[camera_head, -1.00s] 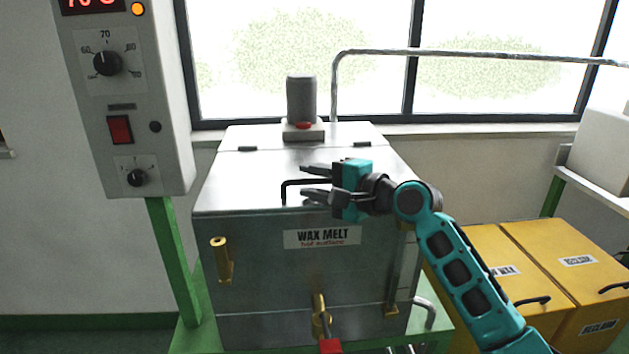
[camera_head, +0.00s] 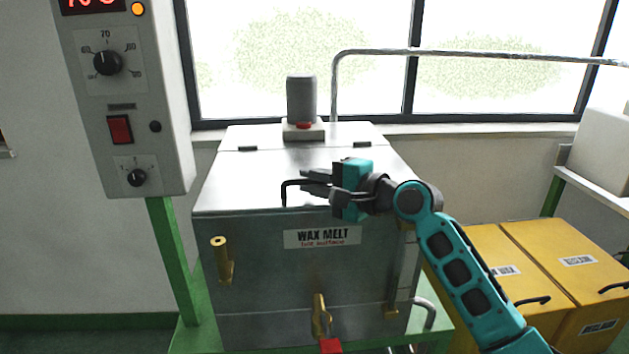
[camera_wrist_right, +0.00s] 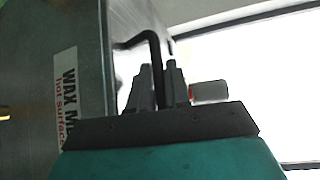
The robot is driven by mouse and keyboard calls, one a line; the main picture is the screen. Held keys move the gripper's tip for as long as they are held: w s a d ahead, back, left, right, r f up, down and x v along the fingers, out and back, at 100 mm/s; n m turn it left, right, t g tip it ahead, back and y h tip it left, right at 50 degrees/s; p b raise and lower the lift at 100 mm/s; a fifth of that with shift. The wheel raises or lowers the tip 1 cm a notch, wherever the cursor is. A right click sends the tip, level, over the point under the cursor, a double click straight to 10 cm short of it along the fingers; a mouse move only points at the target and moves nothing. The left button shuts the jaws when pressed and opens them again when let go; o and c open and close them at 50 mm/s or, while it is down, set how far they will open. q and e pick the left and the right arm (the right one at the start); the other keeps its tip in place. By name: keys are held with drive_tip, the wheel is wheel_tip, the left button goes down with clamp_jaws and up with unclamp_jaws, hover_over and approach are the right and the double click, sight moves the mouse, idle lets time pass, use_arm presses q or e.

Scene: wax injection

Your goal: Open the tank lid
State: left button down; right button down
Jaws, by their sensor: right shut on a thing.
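The wax melt tank (camera_head: 260,255) is a grey metal box with a "WAX MELT hot surface" label on its front. Its flat metal lid (camera_head: 250,178) lies closed on top, with hinges at the back. A black bar handle (camera_head: 284,192) stands at the lid's front edge. My right gripper (camera_head: 306,184) reaches in from the right, its fingers shut on the handle. The right wrist view shows the handle (camera_wrist_right: 153,52) between the two fingertips (camera_wrist_right: 160,80). The handle's right part is hidden by the gripper in the head view. My left gripper is not in view.
A grey motor (camera_head: 301,98) stands behind the lid. A control box (camera_head: 125,100) hangs at the left on a green post. A metal rail (camera_head: 470,53) runs behind on the right. Yellow bins (camera_head: 560,250) stand at the right. A brass tap (camera_head: 319,315) sticks out low in front.

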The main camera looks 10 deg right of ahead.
drive_tip(key=shift+r, duration=0.4)
drive_tip(key=w+r+m+g, duration=0.1)
drive_tip(key=w+r+g, duration=0.1)
drive_tip(key=r, duration=0.5)
drive_tip(key=w+r+m+g+h, duration=0.1)
drive_tip(key=w+r+m, duration=0.1)
drive_tip(key=w+r, duration=0.3)
drive_tip(key=shift+r+g+h+p, duration=0.3)
drive_tip(key=shift+r+g+p, duration=0.1)
drive_tip(key=shift+r, duration=0.8)
